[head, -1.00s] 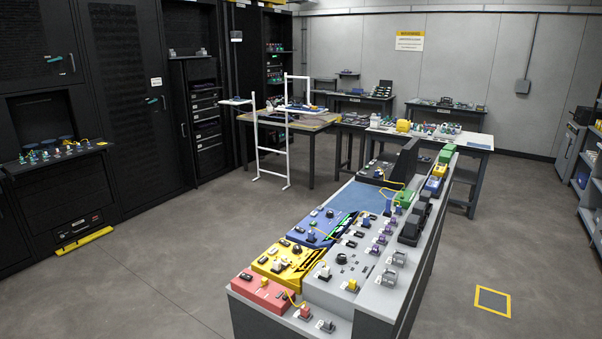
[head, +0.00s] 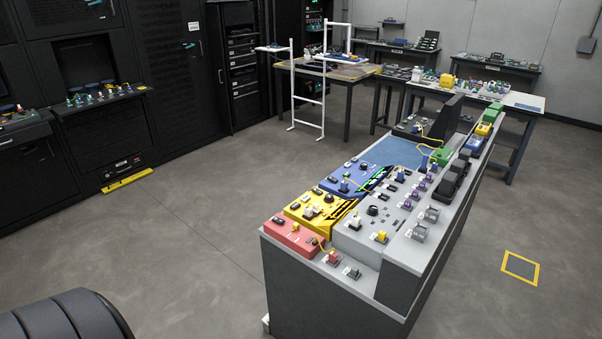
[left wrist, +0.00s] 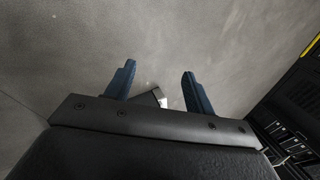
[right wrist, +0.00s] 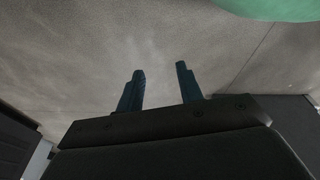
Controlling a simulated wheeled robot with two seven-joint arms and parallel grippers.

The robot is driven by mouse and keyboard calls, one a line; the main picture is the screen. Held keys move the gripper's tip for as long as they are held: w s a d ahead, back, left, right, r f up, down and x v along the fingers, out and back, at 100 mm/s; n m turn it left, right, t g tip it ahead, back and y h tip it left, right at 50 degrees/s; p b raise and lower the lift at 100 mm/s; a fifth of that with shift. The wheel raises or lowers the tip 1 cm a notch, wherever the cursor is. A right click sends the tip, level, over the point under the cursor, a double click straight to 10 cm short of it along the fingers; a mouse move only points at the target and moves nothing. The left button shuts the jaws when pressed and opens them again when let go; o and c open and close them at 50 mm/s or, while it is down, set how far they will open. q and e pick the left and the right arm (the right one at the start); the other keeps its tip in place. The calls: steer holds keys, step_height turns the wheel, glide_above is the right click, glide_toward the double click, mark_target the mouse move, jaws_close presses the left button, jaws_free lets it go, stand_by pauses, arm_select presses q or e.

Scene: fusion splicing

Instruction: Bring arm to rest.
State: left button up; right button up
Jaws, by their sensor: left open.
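My left gripper (left wrist: 157,82) shows in the left wrist view with its two blue fingers apart and nothing between them. Bare grey floor lies beyond the fingertips. My right gripper (right wrist: 160,80) shows in the right wrist view, also with its fingers apart and empty, over grey floor. Neither gripper shows in the head view. A dark ridged part of my own arm appears at the lower left of the head view. Neither gripper touches anything in view.
A long console (head: 335,290) with red, yellow and blue panels stands right of centre. Black cabinets (head: 165,70) line the left. A white frame (head: 307,95) and tables stand behind. Open floor (head: 180,240) lies between. A rounded green shape (right wrist: 270,8) fills the right wrist view's top right corner.

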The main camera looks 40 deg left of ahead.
arm_select(q)
steer(key=s+d+f+n+h, duration=0.15)
steer(key=d+f, duration=0.25)
steer(key=d, duration=1.1)
steer(key=s+d+f+h, duration=0.2)
steer(key=d+f, duration=0.2)
steer(key=d, duration=1.1)
steer(key=d+n+h, duration=0.1)
steer(key=d, duration=1.2)
steer(key=shift+g, duration=0.4)
steer(key=r, duration=0.1)
steer(key=w+d+r+b, duration=0.2)
steer(key=r, duration=0.1)
steer(key=shift+w+d, duration=0.1)
steer(key=shift+d, duration=0.15)
arm_select(e)
steer(key=shift+g, duration=0.3)
steer(key=r, duration=0.1)
steer(key=a+r, duration=0.2)
steer(key=r, duration=0.1)
steer(key=shift+w+a+r, duration=0.1)
steer(key=shift+w, duration=0.1)
steer(key=shift+w, duration=0.1)
